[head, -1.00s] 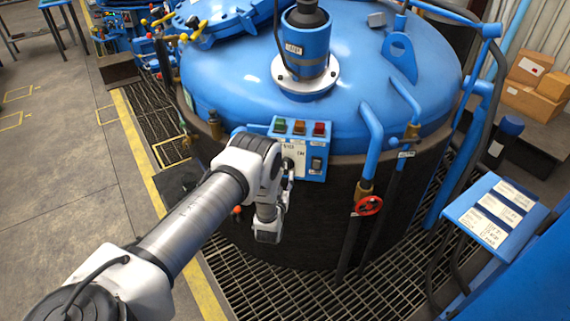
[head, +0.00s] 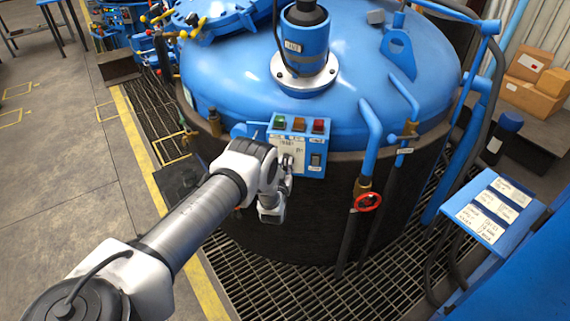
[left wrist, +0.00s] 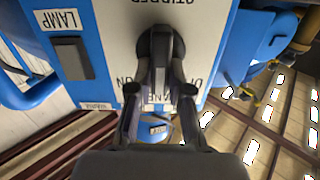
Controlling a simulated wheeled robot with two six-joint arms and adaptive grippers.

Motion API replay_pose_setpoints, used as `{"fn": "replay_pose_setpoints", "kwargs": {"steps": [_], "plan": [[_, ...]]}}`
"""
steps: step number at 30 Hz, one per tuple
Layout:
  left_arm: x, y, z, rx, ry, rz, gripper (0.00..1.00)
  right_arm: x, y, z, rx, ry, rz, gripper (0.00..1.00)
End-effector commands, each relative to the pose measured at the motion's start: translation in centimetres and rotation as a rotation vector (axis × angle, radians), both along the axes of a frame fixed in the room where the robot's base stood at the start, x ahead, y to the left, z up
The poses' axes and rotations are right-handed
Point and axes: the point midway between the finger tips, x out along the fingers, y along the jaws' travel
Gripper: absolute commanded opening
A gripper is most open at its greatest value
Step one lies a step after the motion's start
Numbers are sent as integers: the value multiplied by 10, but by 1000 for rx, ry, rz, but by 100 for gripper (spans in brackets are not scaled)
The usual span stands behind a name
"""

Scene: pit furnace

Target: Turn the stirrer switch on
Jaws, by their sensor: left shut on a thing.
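The stirrer switch (left wrist: 160,48) is a dark rotary knob on the pale face of the control box (head: 305,165). The box is on the side of the big blue furnace. In the left wrist view its lettering appears upside down and is partly covered near the fingers. My left gripper (left wrist: 160,92) is shut on the knob, one finger on each side. In the head view my left gripper (head: 286,168) is up against the box's lower left part and hides most of the knob. My right gripper is not in view.
A dark rocker labelled LAMP (left wrist: 73,58) is close beside the knob. Green, amber and red lamps (head: 298,124) top the box. Pipes with a red valve wheel (head: 368,202) stand to the right. A blue stand with labels (head: 493,208) is further right.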

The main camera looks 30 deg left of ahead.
Motion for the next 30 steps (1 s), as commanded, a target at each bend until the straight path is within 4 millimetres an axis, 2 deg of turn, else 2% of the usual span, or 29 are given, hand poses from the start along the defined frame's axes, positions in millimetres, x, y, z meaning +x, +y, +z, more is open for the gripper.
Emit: {"fn": "replay_pose_setpoints", "kwargs": {"steps": [11, 30], "plan": [[1, -2, -3, 125, 53, 0, 0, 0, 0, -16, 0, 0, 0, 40], [4, -8, -5, 589, 255, 1, 0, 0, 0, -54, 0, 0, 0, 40]]}}
